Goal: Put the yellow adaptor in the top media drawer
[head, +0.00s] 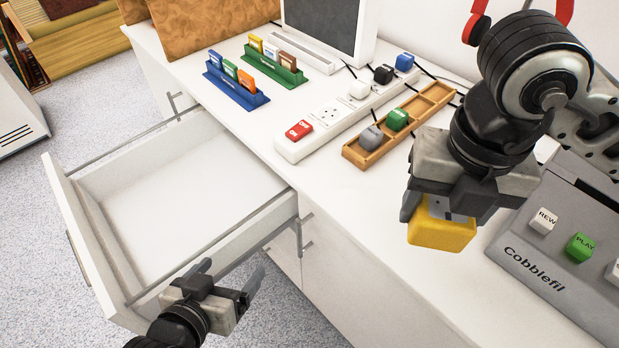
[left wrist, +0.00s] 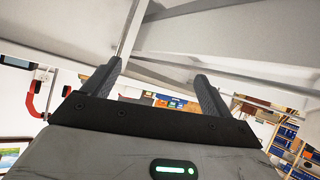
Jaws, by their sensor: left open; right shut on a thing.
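The yellow adaptor (head: 440,230) is held in my right gripper (head: 437,208), which is shut on it above the white desktop. The top media drawer (head: 190,185) stands pulled open to the left of the desk, and its inside looks empty. My left gripper (head: 228,283) is open and empty, near the drawer's front right corner. In the left wrist view the left gripper's fingers (left wrist: 155,85) stand apart, with pale panels above them.
On the desk are a power strip (head: 345,115), a wooden tray (head: 375,150) holding a grey and a green adaptor, blue and green card racks (head: 236,85), and a grey Cobblefil machine (head: 560,250). Desktop between the tray and the front edge is clear.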

